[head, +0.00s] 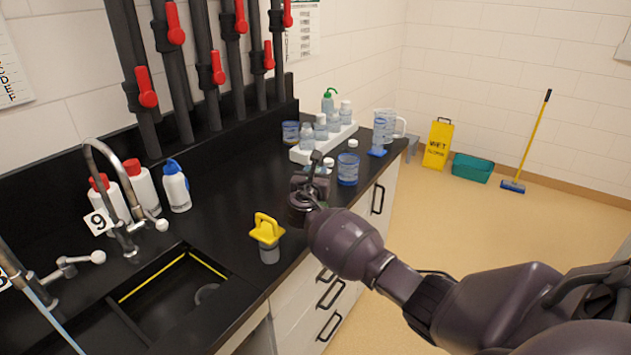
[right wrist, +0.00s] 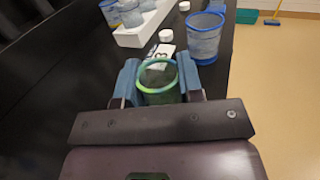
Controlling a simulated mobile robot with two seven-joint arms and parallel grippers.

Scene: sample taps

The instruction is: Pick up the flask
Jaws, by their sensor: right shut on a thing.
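The flask (right wrist: 159,84) is a clear vessel with a green-blue rim, seen from above in the right wrist view. It sits between the two blue fingers of my right gripper (right wrist: 160,88), which is shut on it. In the head view my right gripper (head: 311,180) is over the black counter near its front edge, and it mostly hides the flask there. I cannot tell whether the flask touches the counter. My left gripper is not in view.
A blue-rimmed beaker (head: 348,169) stands just beyond the gripper. A white rack (head: 300,154) with several bottles is behind it. A yellow-topped container (head: 268,240) stands nearer, beside the sink (head: 165,300). The counter left of the gripper is clear.

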